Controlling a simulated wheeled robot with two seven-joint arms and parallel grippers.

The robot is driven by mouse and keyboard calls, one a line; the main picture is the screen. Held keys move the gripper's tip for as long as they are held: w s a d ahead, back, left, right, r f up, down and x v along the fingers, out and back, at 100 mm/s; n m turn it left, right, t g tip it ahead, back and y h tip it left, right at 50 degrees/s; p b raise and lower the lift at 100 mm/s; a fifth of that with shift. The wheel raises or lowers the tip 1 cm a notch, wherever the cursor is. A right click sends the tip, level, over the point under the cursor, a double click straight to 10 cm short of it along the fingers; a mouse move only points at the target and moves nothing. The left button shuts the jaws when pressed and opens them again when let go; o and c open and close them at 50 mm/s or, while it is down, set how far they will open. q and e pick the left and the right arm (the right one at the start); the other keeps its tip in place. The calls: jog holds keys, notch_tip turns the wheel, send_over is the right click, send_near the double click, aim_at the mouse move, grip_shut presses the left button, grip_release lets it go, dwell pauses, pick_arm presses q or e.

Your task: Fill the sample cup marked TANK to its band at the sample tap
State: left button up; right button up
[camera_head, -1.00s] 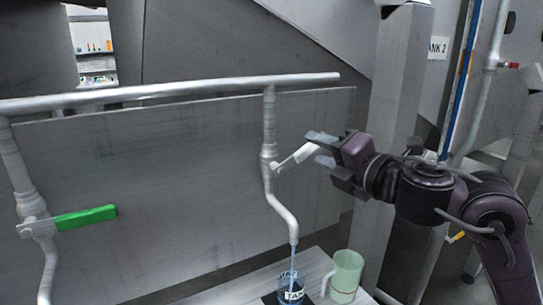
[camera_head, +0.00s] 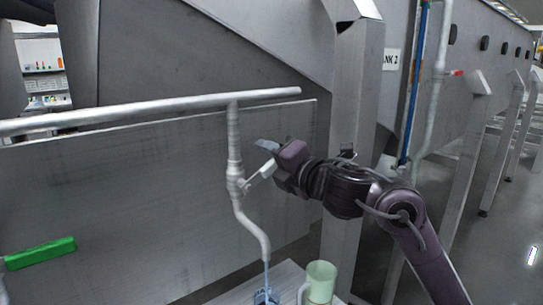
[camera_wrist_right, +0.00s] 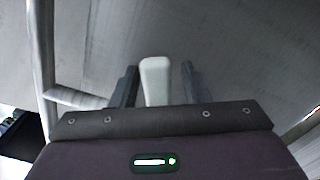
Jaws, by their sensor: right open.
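The sample tap (camera_head: 235,180) is a grey pipe with a white lever (camera_head: 262,174) that slants up to the right. A thin stream (camera_head: 267,272) runs from its spout into the blue sample cup (camera_head: 263,298), cut off by the bottom edge. The cup's label shows only in part, and its band and fill level cannot be seen. My right gripper (camera_head: 271,155) is open at the lever's end. In the right wrist view the white lever (camera_wrist_right: 156,78) stands between the two spread fingers, with gaps on both sides. My left gripper is out of view.
A pale green mug (camera_head: 320,284) stands right of the cup on a light bench (camera_head: 232,296). A long pipe (camera_head: 130,115) crosses above, and a metal post (camera_head: 347,130) stands behind my right arm.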

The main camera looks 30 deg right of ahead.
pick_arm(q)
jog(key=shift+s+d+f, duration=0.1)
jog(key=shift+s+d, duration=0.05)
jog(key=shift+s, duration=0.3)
pick_arm(e)
grip_shut()
jog(key=f+m, duration=0.1)
jog(key=f+m+b, duration=0.1)
jog(key=m, duration=0.1)
jog(key=shift+d+f, duration=0.3)
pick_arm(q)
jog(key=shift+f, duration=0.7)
pick_arm(e)
jog(key=shift+d+f+m, duration=0.1)
jog(key=shift+f+m, duration=0.55)
jog(key=shift+m, duration=0.65)
grip_release()
jog(key=shift+s, duration=0.1)
